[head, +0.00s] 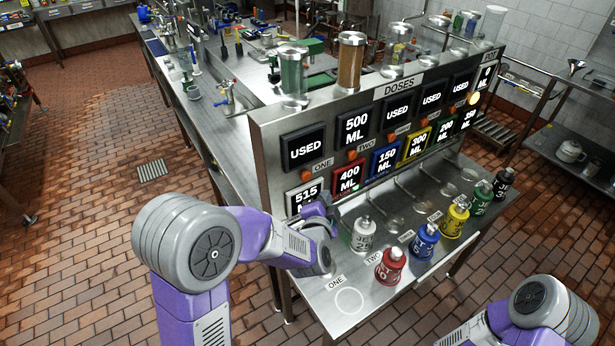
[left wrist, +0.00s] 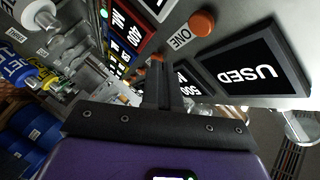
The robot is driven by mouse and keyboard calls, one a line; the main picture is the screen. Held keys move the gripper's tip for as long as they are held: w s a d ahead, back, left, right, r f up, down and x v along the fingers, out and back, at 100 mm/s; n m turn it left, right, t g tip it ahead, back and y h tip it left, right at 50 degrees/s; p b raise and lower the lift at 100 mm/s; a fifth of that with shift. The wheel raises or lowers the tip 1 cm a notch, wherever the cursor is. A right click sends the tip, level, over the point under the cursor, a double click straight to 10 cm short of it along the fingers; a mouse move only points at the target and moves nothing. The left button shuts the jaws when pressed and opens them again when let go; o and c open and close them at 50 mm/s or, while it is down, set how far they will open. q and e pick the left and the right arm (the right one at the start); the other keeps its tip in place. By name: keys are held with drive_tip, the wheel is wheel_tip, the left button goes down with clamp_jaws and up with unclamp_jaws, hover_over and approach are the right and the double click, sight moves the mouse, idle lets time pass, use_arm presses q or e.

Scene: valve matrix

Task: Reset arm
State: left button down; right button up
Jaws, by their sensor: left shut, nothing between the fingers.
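My left gripper (head: 322,205) is in front of the left end of the doses panel (head: 270,140), partly hidden by my own wrist. In the left wrist view its fingers (left wrist: 158,72) are shut with nothing between them. They are close to the panel, near the orange button (left wrist: 201,22) labelled ONE and the dark USED display (left wrist: 253,72). The ONE button also shows in the head view (head: 306,176). My right arm shows at the lower right of the head view, but its gripper is out of the picture.
Coloured weights stand on the steel shelf below the panel: white (head: 363,236), red (head: 390,266), blue (head: 424,243), yellow (head: 455,220), with green and black ones behind. An empty ring (head: 349,300) is at the shelf's front. Clear cylinders (head: 292,75) stand atop the panel.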

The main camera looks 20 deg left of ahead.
idle(0.7)
use_arm(q)
drive_tip(key=s+d+f+n+g+h, duration=0.1)
drive_tip(key=s+f+n+g+h, duration=0.25)
drive_tip(key=f, duration=0.85)
drive_tip(key=s+f+n+g, duration=0.2)
drive_tip(key=s+f+g, duration=0.3)
drive_tip(key=f, duration=0.7)
drive_tip(key=s+d+f+n+g+h+b, duration=0.1)
drive_tip(key=s+d+f+n+g+b, duration=0.1)
drive_tip(key=s+f, duration=0.5)
drive_tip(key=s+d+f+n+g+h+b, duration=0.2)
drive_tip(key=s+f+n+g+b, duration=0.1)
drive_tip(key=s+f, duration=0.5)
drive_tip(key=s+n+g, duration=0.1)
drive_tip(key=s+n, duration=0.1)
drive_tip(key=s, duration=0.1)
